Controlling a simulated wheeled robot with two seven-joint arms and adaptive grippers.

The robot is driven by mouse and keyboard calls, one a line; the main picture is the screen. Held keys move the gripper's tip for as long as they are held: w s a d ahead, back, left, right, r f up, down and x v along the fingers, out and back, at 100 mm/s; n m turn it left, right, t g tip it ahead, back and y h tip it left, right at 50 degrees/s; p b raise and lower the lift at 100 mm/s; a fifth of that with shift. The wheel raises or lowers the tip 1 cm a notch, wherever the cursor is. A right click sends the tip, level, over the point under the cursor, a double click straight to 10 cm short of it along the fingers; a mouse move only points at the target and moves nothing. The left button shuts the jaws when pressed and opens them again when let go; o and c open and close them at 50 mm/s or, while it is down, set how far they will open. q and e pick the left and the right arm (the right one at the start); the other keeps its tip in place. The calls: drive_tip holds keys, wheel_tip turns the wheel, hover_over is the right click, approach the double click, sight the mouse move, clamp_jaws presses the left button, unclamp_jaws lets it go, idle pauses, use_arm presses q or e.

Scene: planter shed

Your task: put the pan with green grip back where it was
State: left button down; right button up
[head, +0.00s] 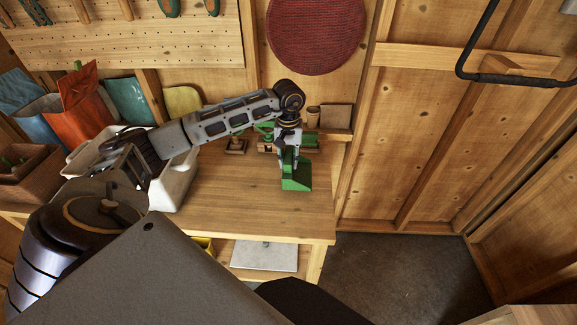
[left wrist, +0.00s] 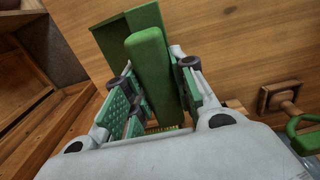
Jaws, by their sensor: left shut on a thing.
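The pan with green grip (head: 296,178) is a green scoop. It hangs from my left gripper (head: 289,148) above the right part of the wooden bench (head: 245,205), near its back. In the left wrist view my left gripper (left wrist: 155,92) has its green-padded fingers on both sides of the pan's thick green grip (left wrist: 148,60). The pan's flat body lies beyond the grip. I cannot tell whether the pan touches the bench. My right gripper is not in view.
A small wooden stand (head: 235,147) with a green item is left of the pan; the stand also shows in the left wrist view (left wrist: 278,95). A white bin (head: 178,182) stands on the left. A wooden block (head: 336,117) is at the back right. Bare bench lies in front.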

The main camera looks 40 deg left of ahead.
sight(298, 166)
use_arm(q)
wheel_tip(298, 166, down, 3)
drive_tip(key=shift+r, duration=0.15)
drive_tip(key=shift+f, duration=0.5)
drive_tip(key=c, duration=1.2)
unclamp_jaws()
drive_tip(key=shift+o, duration=0.2)
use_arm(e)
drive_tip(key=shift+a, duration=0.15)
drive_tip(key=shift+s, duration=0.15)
